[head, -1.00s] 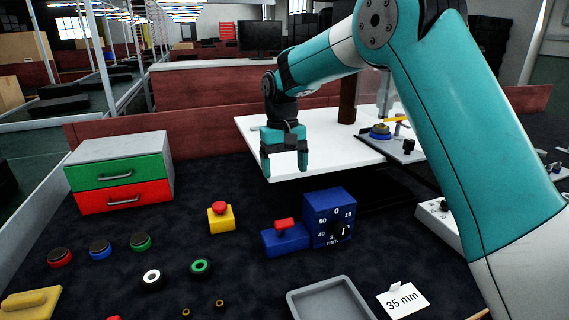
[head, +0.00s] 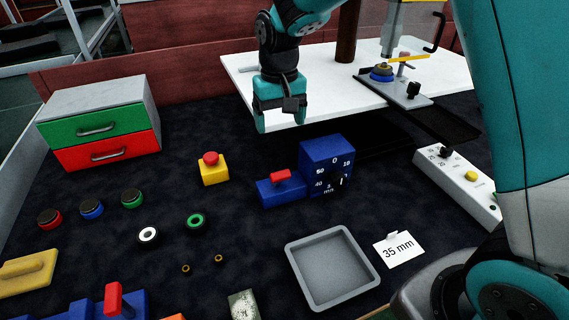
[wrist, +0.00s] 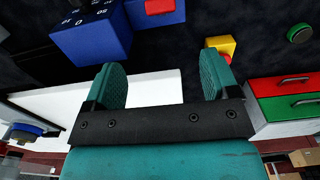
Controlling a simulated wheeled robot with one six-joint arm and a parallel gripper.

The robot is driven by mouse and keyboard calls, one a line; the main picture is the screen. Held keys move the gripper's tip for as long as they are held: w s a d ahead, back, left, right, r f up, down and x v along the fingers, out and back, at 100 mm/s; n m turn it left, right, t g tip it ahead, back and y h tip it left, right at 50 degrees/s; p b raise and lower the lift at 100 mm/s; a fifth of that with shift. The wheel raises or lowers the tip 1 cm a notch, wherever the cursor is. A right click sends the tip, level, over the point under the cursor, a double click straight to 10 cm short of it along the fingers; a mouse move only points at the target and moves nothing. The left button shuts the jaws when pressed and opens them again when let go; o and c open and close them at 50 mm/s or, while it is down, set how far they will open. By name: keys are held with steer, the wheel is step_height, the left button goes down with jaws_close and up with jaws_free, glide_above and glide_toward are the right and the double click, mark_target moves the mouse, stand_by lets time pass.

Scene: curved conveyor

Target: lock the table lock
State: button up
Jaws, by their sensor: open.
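My gripper (head: 280,115) is open and empty, pointing down at the front-left edge of the white table (head: 330,95). In the wrist view, its two fingers (wrist: 162,80) stand apart with nothing between them. No part is marked as the table lock. A black knob (head: 413,90) stands on a grey plate (head: 395,93) at the right of the white table. The dial box also shows in the wrist view (wrist: 92,38).
A yellow box with a red button (head: 213,170) stands left of the blue block. Green and red drawers (head: 105,130) are at far left. A grey tray (head: 332,268) and a 35 mm card (head: 398,248) lie in front. A black crank (head: 436,38) hangs at upper right.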

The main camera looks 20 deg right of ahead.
mark_target(280, 172)
step_height(280, 172, down, 16)
steer(key=shift+f+p, duration=0.15)
steer(key=shift+p, duration=0.35)
